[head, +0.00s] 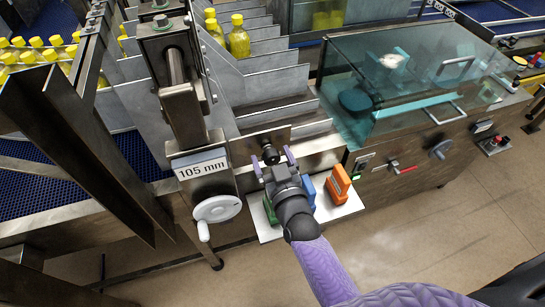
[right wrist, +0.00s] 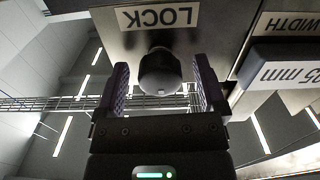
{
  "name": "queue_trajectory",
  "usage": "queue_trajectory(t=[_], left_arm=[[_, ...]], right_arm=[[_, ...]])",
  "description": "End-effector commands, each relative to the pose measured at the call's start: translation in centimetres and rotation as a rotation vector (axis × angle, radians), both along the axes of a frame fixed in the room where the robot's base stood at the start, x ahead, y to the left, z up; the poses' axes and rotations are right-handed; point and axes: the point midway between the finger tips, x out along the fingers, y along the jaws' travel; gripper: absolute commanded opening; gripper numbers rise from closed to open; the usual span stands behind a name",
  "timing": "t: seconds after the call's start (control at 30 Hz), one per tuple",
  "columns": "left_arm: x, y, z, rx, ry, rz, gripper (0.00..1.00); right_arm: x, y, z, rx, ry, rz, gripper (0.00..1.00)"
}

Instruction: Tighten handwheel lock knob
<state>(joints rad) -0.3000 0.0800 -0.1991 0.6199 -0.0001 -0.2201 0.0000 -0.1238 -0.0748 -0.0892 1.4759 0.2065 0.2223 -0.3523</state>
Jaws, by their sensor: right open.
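The dark round lock knob (head: 271,154) sits on the metal front plate below the lane dividers. In the right wrist view the knob (right wrist: 160,73) is close up under an upside-down LOCK label (right wrist: 159,17). My right gripper (head: 274,160) is open, with one purple finger on each side of the knob. In the right wrist view a gap shows between the knob and both fingers of the gripper (right wrist: 161,88). The white handwheel (head: 216,208) with its crank handle is left of my right gripper, below a 105 mm label (head: 202,169). My left gripper is out of view.
A white shelf (head: 275,233) under my right gripper holds green, blue and orange blocks (head: 339,185). A clear-covered machine (head: 400,80) stands to the right. Yellow bottles (head: 238,38) stand in the lanes. A steel post (head: 80,140) crosses the left. Floor is open at lower right.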

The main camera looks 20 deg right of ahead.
Motion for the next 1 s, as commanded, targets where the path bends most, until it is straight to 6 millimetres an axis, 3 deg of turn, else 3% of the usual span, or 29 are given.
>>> queue_trajectory(t=[0.2, 0.23, 0.63, 1.0], left_arm=[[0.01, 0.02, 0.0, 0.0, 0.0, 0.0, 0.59], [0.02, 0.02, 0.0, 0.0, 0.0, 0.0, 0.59], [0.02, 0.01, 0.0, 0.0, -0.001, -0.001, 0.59], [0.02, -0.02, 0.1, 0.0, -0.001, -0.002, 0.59]], right_arm=[[0.07, -0.01, 0.01, 0.0, 0.0, 0.0, 0.9], [0.07, -0.01, 0.01, 0.0, 0.0, 0.0, 0.85], [0.03, -0.01, 0.0, 0.0, 0.0, 0.0, 0.01], [0.03, -0.02, 0.03, 0.064, 0.002, 0.0, 0.0]])
